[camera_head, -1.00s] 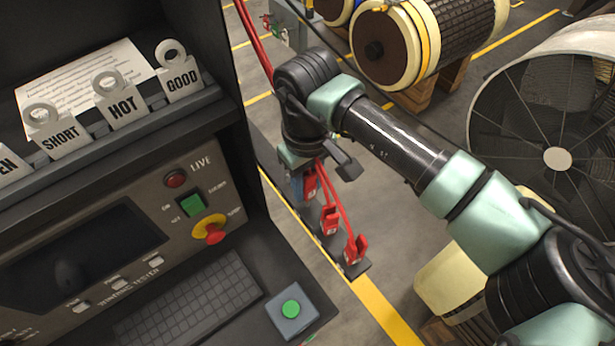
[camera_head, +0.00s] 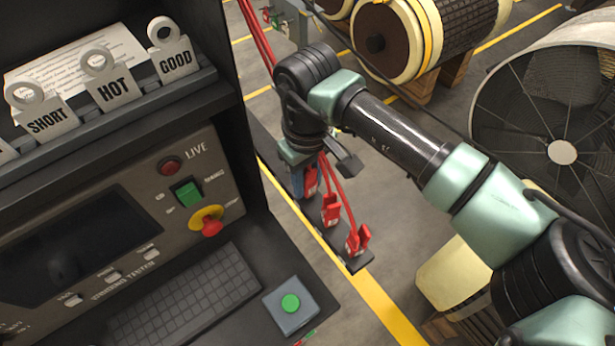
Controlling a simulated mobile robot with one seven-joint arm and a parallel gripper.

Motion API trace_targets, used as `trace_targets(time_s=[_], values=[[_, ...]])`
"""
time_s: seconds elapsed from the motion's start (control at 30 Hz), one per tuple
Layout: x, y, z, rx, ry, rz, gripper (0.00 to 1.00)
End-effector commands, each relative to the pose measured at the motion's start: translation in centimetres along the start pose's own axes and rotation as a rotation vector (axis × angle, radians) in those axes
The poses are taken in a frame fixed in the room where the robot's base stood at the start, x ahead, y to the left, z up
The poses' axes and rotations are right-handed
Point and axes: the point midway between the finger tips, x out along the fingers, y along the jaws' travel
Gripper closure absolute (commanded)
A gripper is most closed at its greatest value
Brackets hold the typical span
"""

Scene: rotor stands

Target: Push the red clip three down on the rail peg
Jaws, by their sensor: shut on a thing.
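A dark rail (camera_head: 359,264) runs beside the yellow floor line, below the end of my arm. Several red parts show along it: a near clip (camera_head: 357,241) at its front end, a middle clip (camera_head: 331,210), and a far red clip (camera_head: 311,181) right under my wrist. Red leads run up from them. My gripper (camera_head: 306,187) points down at the far clip and is shut on it, with a blue part beside it. The fingertips and the peg under the clip are mostly hidden. The clip numbers are too small to read.
A tester console (camera_head: 130,225) with a keyboard and a green button box (camera_head: 291,305) stands at left. Tags marked SHORT, HOT and GOOD (camera_head: 175,60) stand on its shelf. A large fan (camera_head: 560,150) and a rotor (camera_head: 420,40) are at right.

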Motion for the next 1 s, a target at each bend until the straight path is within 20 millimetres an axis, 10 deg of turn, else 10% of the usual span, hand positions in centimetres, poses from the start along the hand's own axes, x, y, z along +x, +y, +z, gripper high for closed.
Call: trace_targets(time_s=[0.6,0.63,0.7,0.8,1.0], values=[[0.85,-0.01,-0.01,0.0,0.0,0.0,1.0],[0.77,-0.01,-0.01,0.0,0.0,0.0,0.61],[0.75,-0.02,-0.01,0.0,0.0,0.0,0.48],[0.75,-0.01,0.0,0.0,0.0,0.0,0.31],[0.76,-0.02,0.0,0.0,0.0,0.0,0.31]])
